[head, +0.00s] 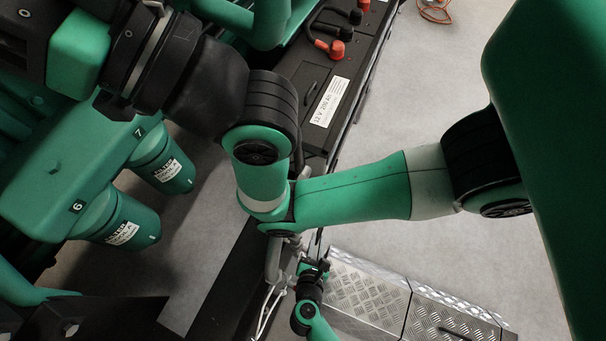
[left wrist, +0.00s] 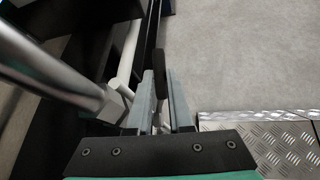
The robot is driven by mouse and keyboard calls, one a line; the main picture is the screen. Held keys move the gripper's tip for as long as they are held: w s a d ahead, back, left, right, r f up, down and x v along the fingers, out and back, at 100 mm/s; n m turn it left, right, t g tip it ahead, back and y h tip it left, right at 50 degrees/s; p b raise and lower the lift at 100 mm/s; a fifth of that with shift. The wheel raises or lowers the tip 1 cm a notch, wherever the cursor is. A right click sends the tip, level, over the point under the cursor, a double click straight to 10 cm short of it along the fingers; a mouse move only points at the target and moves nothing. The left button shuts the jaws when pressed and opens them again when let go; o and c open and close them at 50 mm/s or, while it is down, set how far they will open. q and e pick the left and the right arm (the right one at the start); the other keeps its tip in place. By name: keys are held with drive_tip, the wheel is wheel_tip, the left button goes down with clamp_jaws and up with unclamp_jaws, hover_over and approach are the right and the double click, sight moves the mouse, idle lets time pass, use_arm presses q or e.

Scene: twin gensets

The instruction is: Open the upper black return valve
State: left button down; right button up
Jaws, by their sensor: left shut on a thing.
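My left gripper (head: 317,264) is small and low in the head view, left of the metal plates and below the bend of a green arm. In the left wrist view its two grey fingers (left wrist: 163,104) point up the picture, shut around a dark flat lever, which I take to be the black valve handle (left wrist: 160,72). The lever's far end shows beyond the fingertips; its pivot is hidden. A steel pipe fitting with a hex end (left wrist: 117,103) is just left of the fingers. I cannot tell the valve's open or shut position. My right gripper is not in view.
Checkered metal plates (head: 365,292) lie right of the gripper. A black battery box (head: 318,75) with red terminal caps stands above. Green filters (head: 162,166) hang on the engine at left. An orange cable (head: 434,11) lies on the grey floor (head: 425,75), which is otherwise mostly clear.

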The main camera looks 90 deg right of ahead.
use_arm(q)
drive_tip(key=c, duration=0.8)
unclamp_jaws()
drive_tip(key=p+v, duration=1.1)
drive_tip(key=p, duration=0.3)
drive_tip(key=shift+w+a+r+p, duration=0.1)
drive_tip(key=shift+a+r+p, duration=0.15)
drive_tip(key=shift+p, duration=0.1)
drive_tip(key=shift+f, duration=0.1)
